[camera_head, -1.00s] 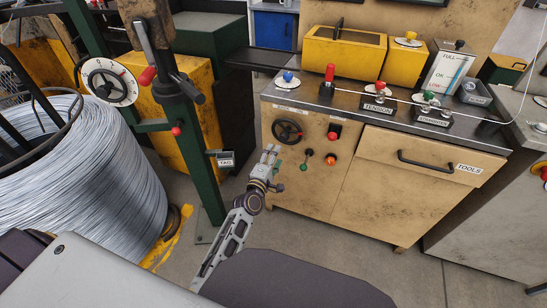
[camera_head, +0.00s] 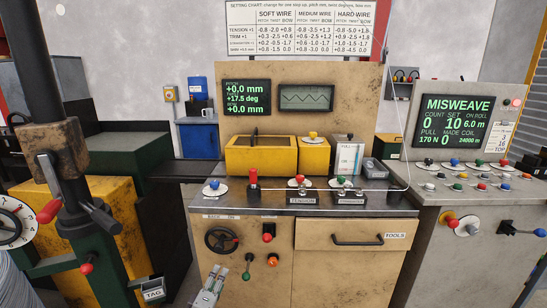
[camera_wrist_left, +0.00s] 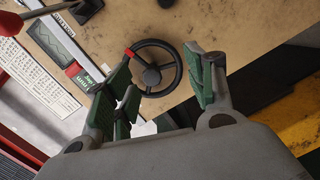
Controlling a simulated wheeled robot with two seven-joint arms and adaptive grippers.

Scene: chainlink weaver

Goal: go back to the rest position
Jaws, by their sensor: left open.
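My left gripper (camera_head: 217,270) shows at the bottom of the head view, in front of the tan cabinet and just below its black handwheel (camera_head: 221,239). In the left wrist view, the green-padded fingers of my left gripper (camera_wrist_left: 165,82) stand apart with nothing between them. The handwheel (camera_wrist_left: 152,68) shows beyond the gap between them. I cannot tell the exact distance from the fingers to it. My right gripper is in neither view.
The cabinet worktop (camera_head: 270,200) carries yellow boxes and coloured knobs. A grey console (camera_head: 440,240) with a MISWEAVE screen (camera_head: 458,121) stands right. A green post with a lever (camera_head: 75,205) stands left, near a TAG holder (camera_head: 153,290).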

